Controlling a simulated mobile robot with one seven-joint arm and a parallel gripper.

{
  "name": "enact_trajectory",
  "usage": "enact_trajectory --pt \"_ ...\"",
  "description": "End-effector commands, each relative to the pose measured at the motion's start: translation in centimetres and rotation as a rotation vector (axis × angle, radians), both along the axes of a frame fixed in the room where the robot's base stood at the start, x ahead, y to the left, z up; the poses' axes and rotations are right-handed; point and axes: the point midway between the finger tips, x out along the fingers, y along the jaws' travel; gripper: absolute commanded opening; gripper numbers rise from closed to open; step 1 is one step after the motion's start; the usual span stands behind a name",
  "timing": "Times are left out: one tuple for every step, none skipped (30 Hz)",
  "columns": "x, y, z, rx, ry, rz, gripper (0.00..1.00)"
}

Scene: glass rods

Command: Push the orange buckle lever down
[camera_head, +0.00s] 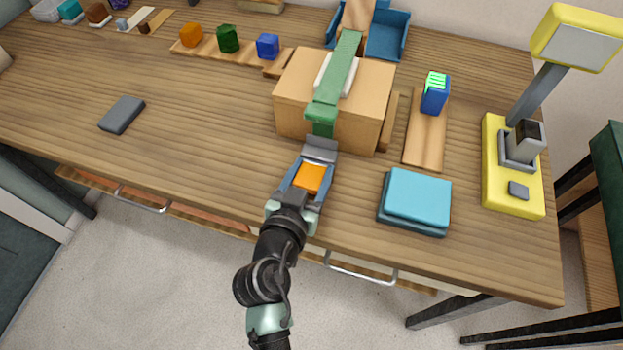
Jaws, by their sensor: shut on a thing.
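The orange buckle lever (310,178) lies between the blue-grey side walls of a buckle (320,150) at the table's front. A green strap (340,68) runs from the buckle over a cardboard box (296,88). My gripper (299,196) reaches in from the front edge and is at the near end of the lever. It is shut on the lever; its fingertips are mostly hidden by the wrist and the buckle. The lever's orange face shows from above, and its exact tilt is hard to tell.
A teal block stack (417,200) stands right of the buckle. Behind it a wooden board (425,145) bears a blue-green block (435,93). A yellow lamp-like device (495,190) stands far right. A dark grey slab (122,115) lies left; the table between is clear.

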Motion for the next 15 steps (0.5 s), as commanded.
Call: enact_trajectory --pt "0.01 0.02 -0.79 -0.006 -0.018 0.001 0.04" --pt "0.00 0.03 -0.82 -0.007 -0.027 0.001 0.04" --pt "-0.01 0.03 -0.83 -0.011 -0.038 0.001 0.04" --pt "-0.02 0.03 -0.85 -0.015 -0.047 0.001 0.04" --pt "-0.03 0.03 -0.84 -0.017 -0.054 0.001 0.04" --pt "-0.04 0.04 -0.80 -0.021 -0.065 0.001 0.04" --pt "-0.05 0.04 -0.75 -0.023 -0.071 0.001 0.04" --pt "-0.06 0.04 -0.73 -0.025 -0.077 0.001 0.04" --pt "-0.09 0.06 -0.68 -0.027 -0.084 0.001 0.04" --pt "-0.10 0.06 -0.61 -0.028 -0.088 0.001 0.04" --pt "-0.11 0.07 -0.55 -0.029 -0.091 0.001 0.04" --pt "-0.11 0.07 -0.45 -0.031 -0.095 0.001 0.04" --pt "-0.13 0.06 -0.39 -0.031 -0.097 0.001 0.04" --pt "-0.13 0.06 -0.33 -0.032 -0.098 0.001 0.04" --pt "-0.14 0.07 -0.27 -0.033 -0.099 0.001 0.04"
